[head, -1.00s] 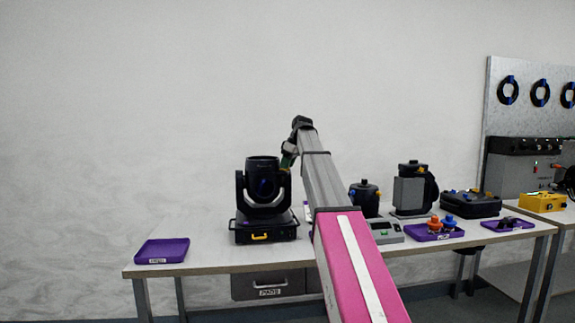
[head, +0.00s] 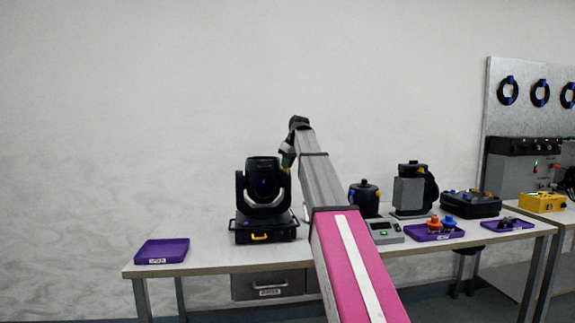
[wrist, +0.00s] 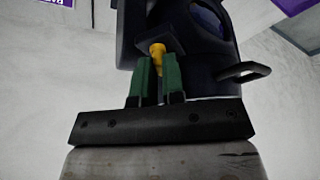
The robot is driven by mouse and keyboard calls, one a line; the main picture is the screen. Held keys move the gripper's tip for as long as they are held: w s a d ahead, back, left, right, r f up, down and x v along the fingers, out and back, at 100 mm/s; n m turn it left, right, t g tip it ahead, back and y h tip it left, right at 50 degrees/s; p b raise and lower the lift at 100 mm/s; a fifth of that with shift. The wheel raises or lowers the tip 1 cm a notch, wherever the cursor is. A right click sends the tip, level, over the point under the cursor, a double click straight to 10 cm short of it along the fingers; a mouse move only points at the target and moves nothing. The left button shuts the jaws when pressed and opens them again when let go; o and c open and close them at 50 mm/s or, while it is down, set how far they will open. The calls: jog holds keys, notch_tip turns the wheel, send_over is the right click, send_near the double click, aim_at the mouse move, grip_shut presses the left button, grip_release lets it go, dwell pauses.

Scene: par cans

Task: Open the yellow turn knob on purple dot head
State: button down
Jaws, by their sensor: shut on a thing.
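The moving head light (head: 262,190) is black and stands upright on the left part of the workbench. Its purplish lens faces forward. The wrist view shows its dark body (wrist: 210,75) close up. A yellow knob (wrist: 157,55) sticks out from a dark plate on it. My gripper (wrist: 160,75) has green fingers, one on each side of the yellow knob, and is shut on it. In the head view my gripper (head: 288,158) is at the upper right side of the light, mostly hidden by my arm.
A purple tray (head: 175,246) lies at the bench's left end. Right of my arm stand a dark round device (head: 364,196), a grey-and-black unit (head: 410,190) and a purple tray with orange and blue knobs (head: 420,237). A drawer (head: 268,285) hangs under the bench.

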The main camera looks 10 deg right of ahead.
jog(key=m, duration=0.2)
jog(key=m+h, duration=0.1)
jog(key=shift+s+a+f+m, duration=0.1)
jog(key=shift+s+a+m, duration=0.1)
jog(key=shift+m, duration=0.2)
jog(key=m+h, duration=0.1)
jog(key=m, duration=0.2)
jog(key=shift+w+a+m+t+h, duration=0.1)
jog(key=shift+m+t+h, duration=0.2)
jog(key=shift+h, duration=0.1)
jog(key=m, duration=0.2)
jog(key=m+h, duration=0.1)
jog(key=m, duration=0.1)
jog(key=shift+a+h, duration=0.15)
jog(key=shift+h, duration=0.15)
jog(key=shift+m+g+h, duration=0.4)
jog(key=shift+m, duration=1)
jog(key=c, duration=1.2)
grip_release()
jog(key=shift+w, duration=0.1)
